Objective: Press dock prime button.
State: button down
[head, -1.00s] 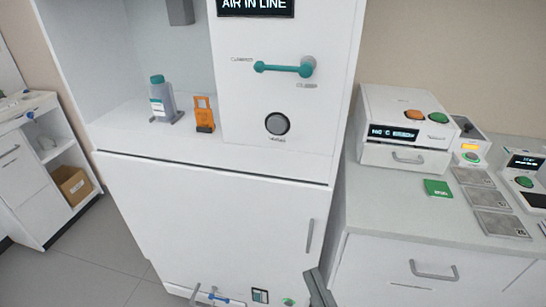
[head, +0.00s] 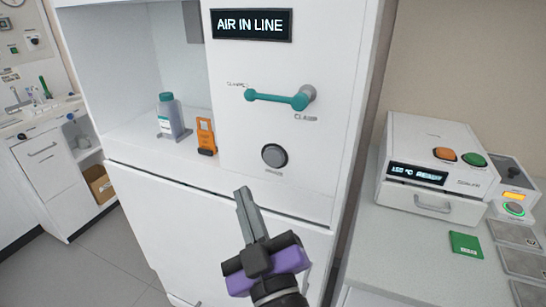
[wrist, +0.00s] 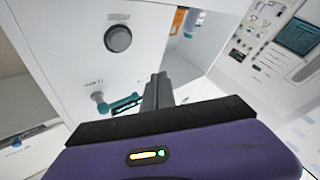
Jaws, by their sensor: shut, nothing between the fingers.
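The round grey prime button (head: 274,156) sits in a dark ring on the white dock panel (head: 240,95), below the teal clamp lever (head: 278,99). The panel's display (head: 252,25) reads "AIR IN LINE". The button also shows in the wrist view (wrist: 118,38), at the upper left. My gripper (head: 243,192) is shut and empty, with its fingers pointing up toward the panel, below and slightly left of the button in the head view. It is apart from the button. In the wrist view the closed fingers (wrist: 158,90) are at the centre.
A teal-capped bottle (head: 172,118) and an orange clip-like part (head: 206,136) stand on the shelf left of the panel. A white heater unit (head: 432,165) stands on the right-hand counter, with a green card (head: 466,244) in front of it.

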dwell(0.3)
jog(key=p, duration=0.4)
send_near(265, 154)
jog(key=w+a+r, duration=0.2)
jog(key=a, duration=0.2)
jog(key=shift+w+d+f, duration=0.2)
jog(key=shift+w+d, duration=0.35)
jog(key=shift+w, duration=0.35)
jog(key=shift+w+d+b, duration=0.3)
jog(key=shift+w+b, duration=0.55)
jog(key=shift+b, duration=0.5)
dwell(1.8)
jog(key=shift+s, duration=0.1)
jog(key=shift+s+a+p, duration=0.3)
jog(key=shift+s+p, duration=0.5)
jog(key=shift+p, duration=0.15)
jog(key=shift+r+p, duration=0.1)
jog(key=shift+p, duration=0.2)
